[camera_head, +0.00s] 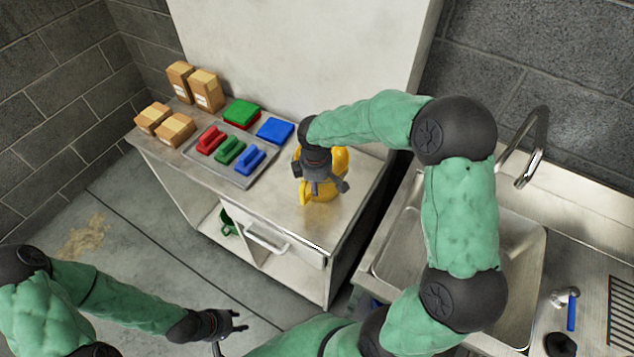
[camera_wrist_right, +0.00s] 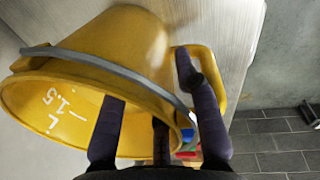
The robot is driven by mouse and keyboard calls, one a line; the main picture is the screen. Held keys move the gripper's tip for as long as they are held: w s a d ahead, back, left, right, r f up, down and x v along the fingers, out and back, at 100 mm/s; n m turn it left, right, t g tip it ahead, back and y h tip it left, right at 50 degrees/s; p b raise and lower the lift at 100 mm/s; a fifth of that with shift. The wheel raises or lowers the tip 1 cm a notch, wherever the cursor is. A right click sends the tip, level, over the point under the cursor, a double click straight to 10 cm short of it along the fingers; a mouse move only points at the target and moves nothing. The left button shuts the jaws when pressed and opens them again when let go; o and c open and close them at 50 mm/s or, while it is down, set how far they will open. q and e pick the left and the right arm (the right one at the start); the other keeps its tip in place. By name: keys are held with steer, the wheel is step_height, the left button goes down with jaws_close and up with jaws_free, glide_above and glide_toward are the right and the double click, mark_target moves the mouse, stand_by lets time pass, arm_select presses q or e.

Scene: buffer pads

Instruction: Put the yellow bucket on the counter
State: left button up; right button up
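The yellow bucket (camera_head: 341,158) is at the right end of the counter (camera_head: 290,212), partly hidden by my right gripper (camera_head: 326,188). In the right wrist view the bucket (camera_wrist_right: 125,38) fills the upper left, with its open mouth, white markings and grey band showing. My right gripper (camera_wrist_right: 155,115) has its fingers spread apart at the bucket's rim, some in front of the mouth and one by the yellow side piece. No firm grip shows, and I cannot tell whether the bucket touches the counter. My left gripper (camera_head: 238,322) is open and empty, low over the floor.
A metal tray (camera_head: 205,172) with red, green and blue brushes lies left of the bucket. Green and blue pads (camera_head: 274,130) lie behind it, and cardboard packages (camera_head: 206,90) stand at the far left. A sink (camera_head: 520,250) with a tap is at the right.

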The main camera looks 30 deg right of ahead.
step_height(320, 180, up, 12)
steer(key=s+p, duration=0.1)
steer(key=p, duration=0.1)
steer(key=shift+a, duration=0.4)
stand_by(1.3)
